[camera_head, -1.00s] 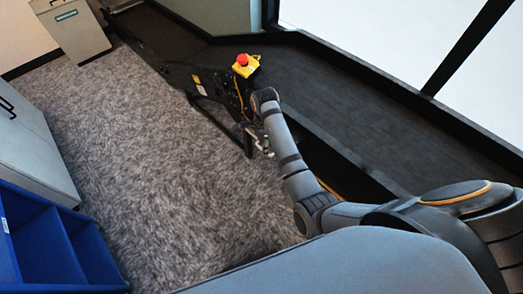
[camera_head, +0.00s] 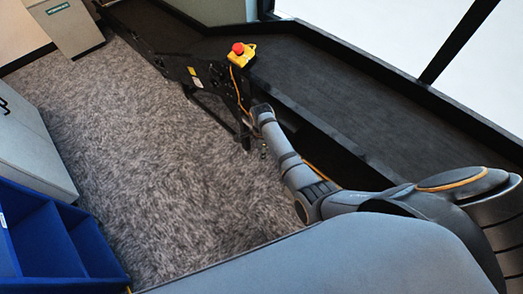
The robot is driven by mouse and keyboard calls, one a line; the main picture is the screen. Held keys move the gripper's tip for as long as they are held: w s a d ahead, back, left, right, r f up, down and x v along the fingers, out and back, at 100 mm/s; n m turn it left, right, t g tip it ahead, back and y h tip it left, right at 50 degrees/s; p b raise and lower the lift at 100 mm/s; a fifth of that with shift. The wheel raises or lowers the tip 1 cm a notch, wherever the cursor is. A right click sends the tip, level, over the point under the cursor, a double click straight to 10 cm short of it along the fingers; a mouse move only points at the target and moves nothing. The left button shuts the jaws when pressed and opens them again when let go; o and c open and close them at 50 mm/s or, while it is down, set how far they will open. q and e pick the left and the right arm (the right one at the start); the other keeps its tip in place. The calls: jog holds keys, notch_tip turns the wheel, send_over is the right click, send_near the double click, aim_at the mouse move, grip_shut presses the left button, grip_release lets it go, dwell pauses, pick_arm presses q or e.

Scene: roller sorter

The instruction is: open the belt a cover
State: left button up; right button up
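A black conveyor (camera_head: 330,88) runs from the upper left to the right in the head view. Its dark side (camera_head: 207,77) carries a small yellow label (camera_head: 197,83). No part stands out clearly as the belt a cover. My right arm reaches in from the right along the conveyor's near side. My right gripper (camera_head: 263,151) is just below the arm's wrist, beside the conveyor's side and legs. It is small and mostly hidden by the wrist, so its fingers cannot be made out. My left gripper is out of view.
A yellow box with a red button (camera_head: 239,49) sits on the conveyor's near edge, with an orange cable below it. A blue bin (camera_head: 50,245) and a grey cabinet (camera_head: 35,150) stand at the left. Grey carpet (camera_head: 140,150) between is clear.

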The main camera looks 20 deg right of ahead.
grip_shut()
grip_release()
dwell(0.4)
notch_tip(320, 180, up, 12)
dwell(0.4)
